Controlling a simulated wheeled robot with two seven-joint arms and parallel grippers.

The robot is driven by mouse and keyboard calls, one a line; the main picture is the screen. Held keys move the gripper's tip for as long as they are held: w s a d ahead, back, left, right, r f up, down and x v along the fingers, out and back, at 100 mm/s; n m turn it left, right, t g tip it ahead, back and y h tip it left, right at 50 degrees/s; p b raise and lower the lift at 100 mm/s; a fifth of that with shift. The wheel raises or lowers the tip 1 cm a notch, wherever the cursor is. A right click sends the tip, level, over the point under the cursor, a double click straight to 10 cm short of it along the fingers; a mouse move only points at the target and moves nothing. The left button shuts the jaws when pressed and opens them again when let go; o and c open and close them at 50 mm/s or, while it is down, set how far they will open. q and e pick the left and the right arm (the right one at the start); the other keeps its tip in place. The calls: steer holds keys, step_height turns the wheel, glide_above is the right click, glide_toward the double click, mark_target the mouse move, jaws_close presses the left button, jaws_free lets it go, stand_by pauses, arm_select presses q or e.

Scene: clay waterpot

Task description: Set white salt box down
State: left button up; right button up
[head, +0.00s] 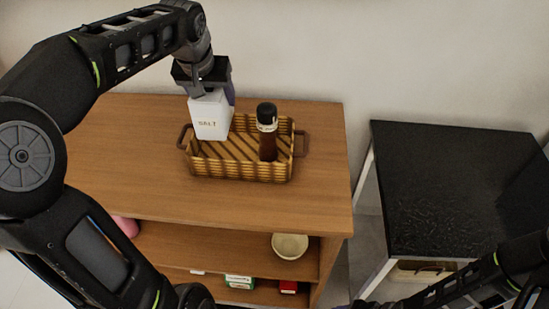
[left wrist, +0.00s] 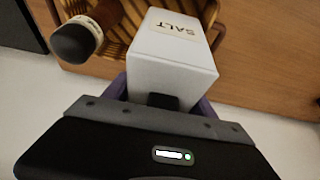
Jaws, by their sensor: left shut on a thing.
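The white salt box (head: 211,117), marked SALT, is upright at the left part of a wicker basket (head: 240,170) on the wooden shelf unit. My left gripper (head: 204,86) is above the basket and shut on the top of the box. In the left wrist view the white salt box (left wrist: 172,58) sits between the fingers of my left gripper (left wrist: 163,100). I cannot tell whether the box's base touches the basket floor. My right arm shows at the lower right of the head view, but its gripper fingers cannot be made out.
A dark bottle (head: 268,133) with a black cap stands in the basket's right part. A white bowl (head: 290,246) and small boxes are on lower shelves. A black-topped table (head: 440,190) stands to the right across a gap. The wooden top (head: 120,160) is clear left of the basket.

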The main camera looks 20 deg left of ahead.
arm_select(q)
steer(key=shift+d, duration=0.2)
steer(key=shift+a, duration=0.25)
glide_above(223, 149)
steer(key=shift+f, duration=3.15)
steer(key=shift+f, duration=1.85)
steer(key=shift+f, duration=0.15)
steer(key=o, duration=1.8)
steer(key=shift+c, duration=0.2)
